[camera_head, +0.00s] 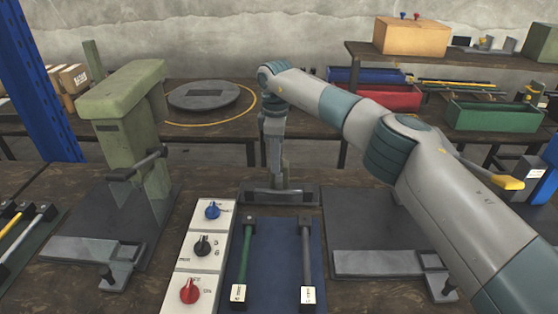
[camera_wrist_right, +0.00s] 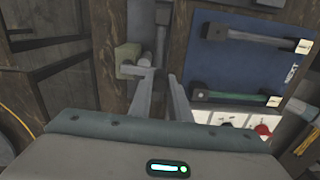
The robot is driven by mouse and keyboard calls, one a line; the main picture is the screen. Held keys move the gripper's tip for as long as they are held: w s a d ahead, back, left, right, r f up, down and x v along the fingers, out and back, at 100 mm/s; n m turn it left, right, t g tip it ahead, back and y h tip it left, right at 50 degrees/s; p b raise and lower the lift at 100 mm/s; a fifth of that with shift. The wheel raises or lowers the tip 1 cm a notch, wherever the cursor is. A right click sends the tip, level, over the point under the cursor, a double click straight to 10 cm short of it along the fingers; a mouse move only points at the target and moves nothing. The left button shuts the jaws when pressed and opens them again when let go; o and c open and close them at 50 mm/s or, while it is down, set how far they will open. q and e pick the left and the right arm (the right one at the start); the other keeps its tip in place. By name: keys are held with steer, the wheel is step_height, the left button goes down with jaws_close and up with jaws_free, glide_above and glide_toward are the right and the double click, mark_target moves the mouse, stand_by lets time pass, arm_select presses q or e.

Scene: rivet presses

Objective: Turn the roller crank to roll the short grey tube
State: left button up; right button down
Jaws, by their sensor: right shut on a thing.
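My right gripper (camera_head: 278,178) points down over the low grey roller stand (camera_head: 306,194) at the back middle of the bench. In the right wrist view its two fingers (camera_wrist_right: 161,86) are shut on a thin grey part that looks like the roller crank. The fingers hide most of it, and its turn angle cannot be told. A grey tube (camera_head: 306,250) with a white tag lies on the blue mat (camera_head: 275,265), to the right of a green tube (camera_head: 244,250). Both also show in the right wrist view. My left gripper is not in view.
A green press (camera_head: 122,95) stands on the left, with a switch panel (camera_head: 201,247) beside the mat. My right arm crosses over a dark plate (camera_head: 365,225) on the right. More tubes (camera_head: 25,232) lie at the far left. Shelves with bins stand behind.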

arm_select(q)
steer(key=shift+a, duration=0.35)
arm_select(e)
steer(key=shift+r, duration=0.1)
steer(key=c, duration=1.7)
jaws_free()
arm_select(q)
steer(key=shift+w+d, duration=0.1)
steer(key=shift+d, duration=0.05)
arm_select(e)
steer(key=shift+o, duration=0.3)
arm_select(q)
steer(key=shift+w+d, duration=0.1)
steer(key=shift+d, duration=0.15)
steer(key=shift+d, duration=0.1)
